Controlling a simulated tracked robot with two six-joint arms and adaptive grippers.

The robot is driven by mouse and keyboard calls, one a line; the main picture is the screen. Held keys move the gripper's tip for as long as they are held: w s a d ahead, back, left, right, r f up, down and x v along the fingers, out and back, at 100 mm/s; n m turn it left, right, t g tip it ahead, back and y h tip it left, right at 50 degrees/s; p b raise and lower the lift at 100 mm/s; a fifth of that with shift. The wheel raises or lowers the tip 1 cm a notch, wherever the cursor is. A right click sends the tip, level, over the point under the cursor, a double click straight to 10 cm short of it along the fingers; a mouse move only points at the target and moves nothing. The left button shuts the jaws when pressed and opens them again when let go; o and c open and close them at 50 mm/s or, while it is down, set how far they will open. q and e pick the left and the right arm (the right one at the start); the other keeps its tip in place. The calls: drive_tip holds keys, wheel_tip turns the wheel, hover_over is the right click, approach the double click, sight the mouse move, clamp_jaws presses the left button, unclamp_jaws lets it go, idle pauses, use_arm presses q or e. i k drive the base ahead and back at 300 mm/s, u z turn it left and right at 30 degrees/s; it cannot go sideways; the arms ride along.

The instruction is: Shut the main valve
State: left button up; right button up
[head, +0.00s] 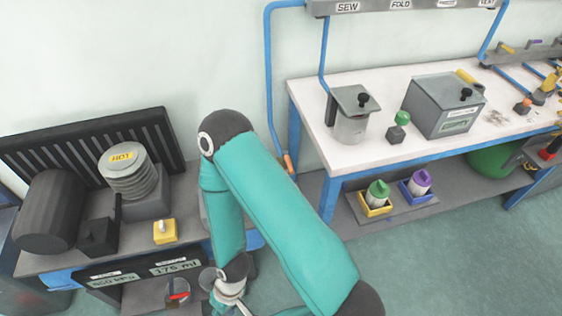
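No part in view is labelled as the main valve. A blue pipe (268,70) runs down the wall left of the white table and ends in a small orange handle-like part (288,163). A small part with a red lever (178,296) shows low at the bottom left, under the machine. I cannot tell which of these is the main valve. One teal arm of mine rises from the bottom, bends, and comes down to a wrist near the red lever. Its gripper fingers do not show, and the other arm is out of view.
A bench at left holds a black cylinder (48,212), a ribbed "HOT" stack (128,172) and a yellow block (164,231). The white table (330,85) carries a metal pot (351,115) and a grey box (446,105). Yellow and blue trays with bottles stand below. Green floor (440,245) is open.

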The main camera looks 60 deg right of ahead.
sight(285, 153)
drive_tip(key=z, duration=1.3)
drive_tip(key=i, duration=0.15)
drive_tip(key=u, duration=3.2)
drive_tip(key=i, duration=0.5)
drive_tip(key=z, duration=4.3)
drive_tip(key=k, duration=0.2)
drive_tip(key=u, duration=2.4)
drive_tip(key=i, duration=0.15)
drive_tip(key=z, duration=2.7)
drive_tip(key=i, duration=0.25)
drive_tip(key=z, duration=0.3)
